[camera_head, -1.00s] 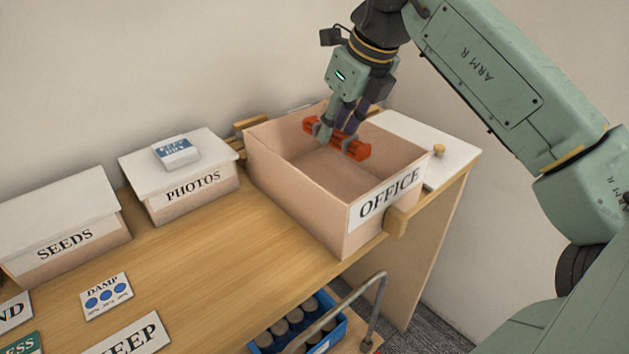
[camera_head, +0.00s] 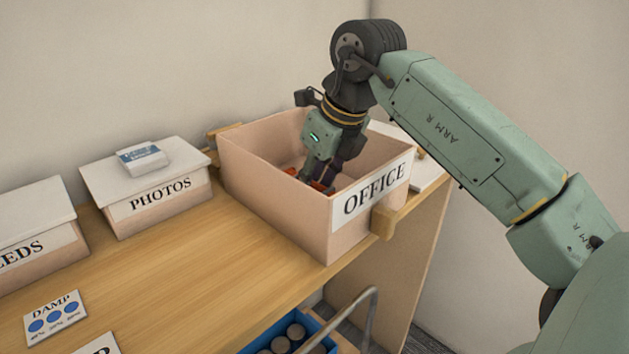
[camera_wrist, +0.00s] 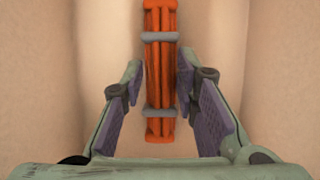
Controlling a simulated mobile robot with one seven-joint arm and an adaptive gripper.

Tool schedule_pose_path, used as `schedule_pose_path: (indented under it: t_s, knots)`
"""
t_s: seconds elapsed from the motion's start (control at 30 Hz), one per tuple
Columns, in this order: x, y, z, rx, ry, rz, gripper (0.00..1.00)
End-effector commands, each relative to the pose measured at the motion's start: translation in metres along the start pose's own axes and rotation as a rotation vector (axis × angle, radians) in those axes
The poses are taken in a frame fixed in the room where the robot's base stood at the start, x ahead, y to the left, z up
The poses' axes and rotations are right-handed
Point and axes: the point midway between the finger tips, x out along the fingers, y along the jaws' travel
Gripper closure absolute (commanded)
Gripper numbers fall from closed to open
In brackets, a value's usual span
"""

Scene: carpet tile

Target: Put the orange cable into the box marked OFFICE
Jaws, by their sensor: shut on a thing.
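The orange cable (camera_wrist: 160,20) is a bundled coil with two grey ties, lying lengthwise between the fingers in the wrist view. My gripper (camera_wrist: 160,78) is shut on it. In the head view my gripper (camera_head: 322,178) reaches down inside the open box marked OFFICE (camera_head: 272,206). Only bits of the orange cable (camera_head: 320,186) show there, low in the box; the front wall and my fingers hide the rest. I cannot tell whether the cable touches the box floor.
The lidded PHOTOS box (camera_head: 160,206) stands to the left with a small white and blue pack (camera_head: 142,158) on its lid. The lidded SEEDS box (camera_head: 30,240) is farther left. A DAMP card (camera_head: 54,312) lies on the wooden top (camera_head: 190,270). A blue crate (camera_head: 262,342) sits below.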

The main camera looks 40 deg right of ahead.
Motion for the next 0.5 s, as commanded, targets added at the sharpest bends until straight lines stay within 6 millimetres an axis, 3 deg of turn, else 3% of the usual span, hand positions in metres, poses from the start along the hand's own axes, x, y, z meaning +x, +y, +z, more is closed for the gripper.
schedule_pose_path:
  t_s: [0.17,0.2,0.5]
  knots:
    - [0.0047,-0.0001,-0.0020,0.000,0.000,0.000,1.00]
    - [0.0041,-0.0001,-0.0018,0.000,0.000,0.000,0.71]
    - [0.0035,0.0000,-0.0016,0.000,0.001,0.000,0.52]
